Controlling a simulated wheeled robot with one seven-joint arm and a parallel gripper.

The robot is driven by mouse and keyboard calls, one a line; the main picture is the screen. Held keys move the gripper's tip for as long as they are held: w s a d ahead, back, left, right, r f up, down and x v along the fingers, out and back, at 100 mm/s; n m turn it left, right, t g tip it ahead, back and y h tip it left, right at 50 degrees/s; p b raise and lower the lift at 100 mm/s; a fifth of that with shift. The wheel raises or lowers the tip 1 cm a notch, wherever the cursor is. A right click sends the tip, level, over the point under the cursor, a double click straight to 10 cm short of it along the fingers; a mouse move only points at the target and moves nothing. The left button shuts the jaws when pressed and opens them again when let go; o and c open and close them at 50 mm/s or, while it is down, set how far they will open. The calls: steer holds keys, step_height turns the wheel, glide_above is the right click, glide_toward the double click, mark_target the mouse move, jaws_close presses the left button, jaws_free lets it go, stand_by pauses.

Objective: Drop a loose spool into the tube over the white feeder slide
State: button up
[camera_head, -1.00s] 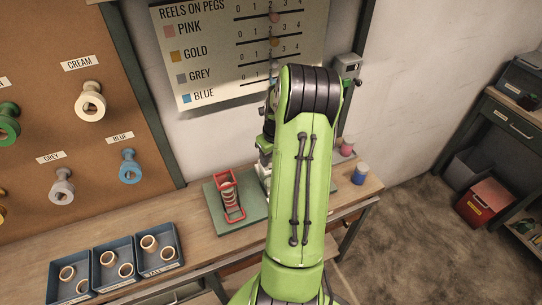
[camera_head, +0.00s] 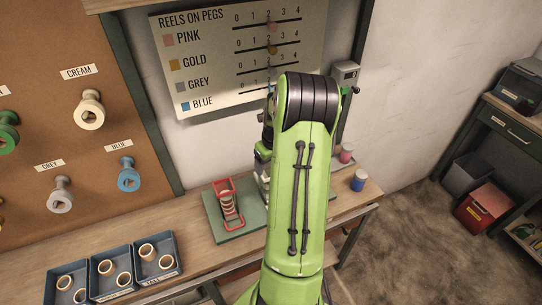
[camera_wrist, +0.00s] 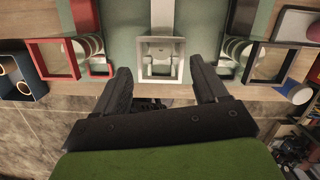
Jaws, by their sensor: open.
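In the wrist view my gripper (camera_wrist: 162,82) is open, with its two dark fingers apart and nothing visible between them. The square white tube (camera_wrist: 160,74) of the white feeder slide is just ahead, between the fingertips. Something pale shows inside its opening; I cannot tell whether it is a spool. In the head view my green arm hides my gripper and most of the white feeder. Loose pale spools (camera_head: 148,251) lie in the blue trays (camera_head: 112,294) on the bench at the lower left.
A red feeder (camera_head: 227,207) stands left of the white one; its square tube (camera_wrist: 51,60) shows in the wrist view. A dark square tube (camera_wrist: 268,62) is on the right. A blue pot (camera_head: 359,181) and a pink pot (camera_head: 346,154) stand at the bench's right end.

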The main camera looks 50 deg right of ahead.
step_height(320, 180, up, 15)
steer(key=s+p, duration=0.1)
steer(key=s, duration=0.1)
steer(key=shift+s+a+p, duration=0.3)
steer(key=shift+a, duration=0.15)
steer(key=w+a+r+n+t+h, duration=0.1)
steer(key=a+r+n, duration=0.3)
steer(key=a+n, duration=0.55)
steer(key=w+a+r+n, duration=0.1)
steer(key=a+r+n, duration=0.2)
steer(key=a+n, duration=0.6)
steer(key=s+a+n+t, duration=0.1)
steer(key=s+a+n, duration=0.4)
steer(key=n, duration=0.5)
steer(key=s+a+n+t+y, duration=0.1)
steer(key=s+a+n, duration=0.5)
steer(key=a+n, duration=0.4)
steer(key=shift+f+n+t+y, duration=0.3)
steer(key=shift+n+t, duration=0.1)
steer(key=shift+n, duration=0.25)
